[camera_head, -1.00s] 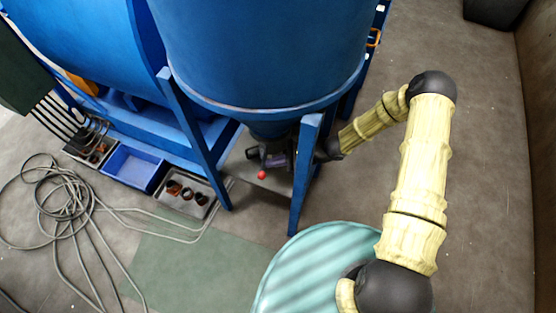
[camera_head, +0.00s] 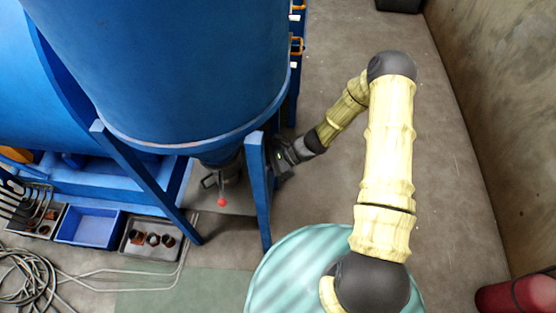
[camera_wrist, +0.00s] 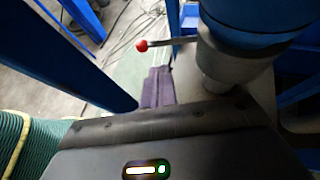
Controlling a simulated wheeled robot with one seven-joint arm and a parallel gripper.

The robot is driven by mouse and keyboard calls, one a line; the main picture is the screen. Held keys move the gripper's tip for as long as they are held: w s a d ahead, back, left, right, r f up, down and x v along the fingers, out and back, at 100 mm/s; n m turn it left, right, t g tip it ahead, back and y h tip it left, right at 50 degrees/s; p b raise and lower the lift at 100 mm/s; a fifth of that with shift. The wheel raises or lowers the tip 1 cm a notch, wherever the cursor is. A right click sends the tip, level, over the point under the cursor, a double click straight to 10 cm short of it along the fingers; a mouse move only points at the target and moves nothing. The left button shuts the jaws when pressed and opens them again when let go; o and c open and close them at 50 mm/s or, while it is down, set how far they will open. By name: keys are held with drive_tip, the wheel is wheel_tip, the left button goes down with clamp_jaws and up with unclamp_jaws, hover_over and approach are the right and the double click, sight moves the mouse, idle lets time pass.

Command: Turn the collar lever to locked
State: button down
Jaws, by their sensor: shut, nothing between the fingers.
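The collar lever, a thin metal rod with a red ball knob (camera_head: 222,202), shows under the blue hopper in the head view. In the wrist view the red knob (camera_wrist: 142,46) is at the left end of the rod (camera_wrist: 172,41), which sticks out sideways from the grey collar (camera_wrist: 215,58). My gripper's purple fingers (camera_wrist: 160,72) are shut and empty. They appear below the rod in the wrist view, with a gap in the picture. In the head view my dark gripper body is right of the lever, by a blue leg; its fingertips are hidden there.
Blue support legs (camera_head: 258,195) stand around the hopper (camera_head: 185,60), one close to my gripper. A teal ribbed drum (camera_head: 300,265) stands in front. Trays (camera_head: 88,228) and coiled hose (camera_head: 25,275) lie at left.

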drive_tip(key=v, duration=0.7)
drive_tip(key=c, duration=2.1)
unclamp_jaws()
drive_tip(key=shift+w+d, duration=0.1)
drive_tip(key=shift+d, duration=0.05)
drive_tip(key=o, duration=0.3)
drive_tip(key=shift+r, duration=0.1)
drive_tip(key=o, duration=0.3)
drive_tip(key=shift+d+r, duration=0.15)
drive_tip(key=shift+o, duration=0.2)
drive_tip(key=s+d+r+n+t+h, duration=0.2)
drive_tip(key=s+d+r+n+h, duration=0.1)
drive_tip(key=d+r+n+h, duration=0.1)
drive_tip(key=s+d+r+n+t+h, duration=0.1)
drive_tip(key=s+d+r+n+h, duration=0.2)
drive_tip(key=r+n, duration=0.3)
drive_tip(key=s+d+r+n+t+h, duration=0.2)
drive_tip(key=d+r+n+h, duration=0.3)
drive_tip(key=r, duration=0.5)
drive_tip(key=shift+s+d+t, duration=0.3)
drive_tip(key=shift+s, duration=0.6)
